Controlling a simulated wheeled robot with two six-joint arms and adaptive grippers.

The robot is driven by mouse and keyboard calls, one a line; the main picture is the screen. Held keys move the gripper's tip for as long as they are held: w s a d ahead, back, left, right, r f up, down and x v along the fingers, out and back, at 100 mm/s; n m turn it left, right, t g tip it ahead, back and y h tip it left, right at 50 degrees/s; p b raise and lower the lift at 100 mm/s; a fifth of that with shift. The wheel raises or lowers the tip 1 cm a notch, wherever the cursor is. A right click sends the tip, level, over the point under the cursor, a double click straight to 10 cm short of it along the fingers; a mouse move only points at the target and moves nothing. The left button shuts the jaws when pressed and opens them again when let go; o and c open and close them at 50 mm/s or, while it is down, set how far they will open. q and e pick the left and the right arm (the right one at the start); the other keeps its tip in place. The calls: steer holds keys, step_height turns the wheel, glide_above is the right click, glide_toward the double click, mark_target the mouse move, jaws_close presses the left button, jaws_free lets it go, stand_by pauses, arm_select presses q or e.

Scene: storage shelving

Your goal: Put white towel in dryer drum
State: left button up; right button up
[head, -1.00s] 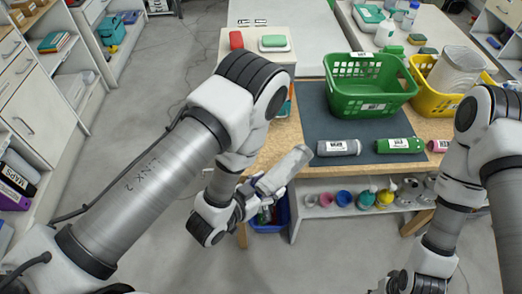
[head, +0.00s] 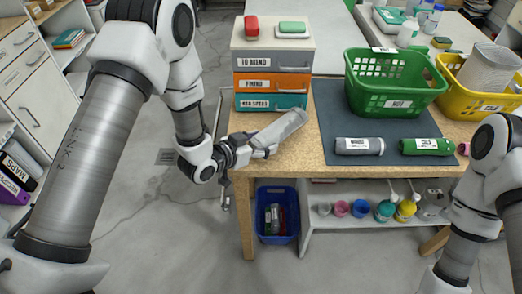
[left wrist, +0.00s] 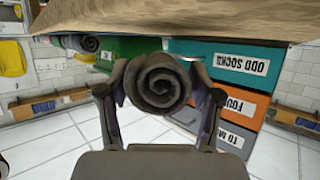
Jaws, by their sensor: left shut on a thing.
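My left gripper (head: 260,150) is shut on a light grey-white rolled towel (head: 282,129), tilted up to the right by the table's left front corner. In the left wrist view, the roll's spiral end (left wrist: 160,82) sits between the two fingers of the left gripper (left wrist: 160,100). A grey labelled roll (head: 359,146) and a green labelled roll (head: 426,146) lie on the dark mat. My right gripper is out of view below the head picture.
A green basket (head: 394,104) and a yellow basket (head: 488,105) stand on the table. A labelled drawer unit (head: 272,82) stands at the left back. Below are a blue bin (head: 276,237) and a shelf with several small pots (head: 360,209). The floor to the left is clear.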

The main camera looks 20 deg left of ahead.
arm_select(q)
step_height(320, 180, down, 3)
steer(key=shift+r+b, duration=0.2)
steer(key=shift+b, duration=0.25)
steer(key=shift+w+r, duration=0.1)
jaws_close()
steer(key=o, duration=1.5)
jaws_free()
steer(key=shift+c, duration=0.2)
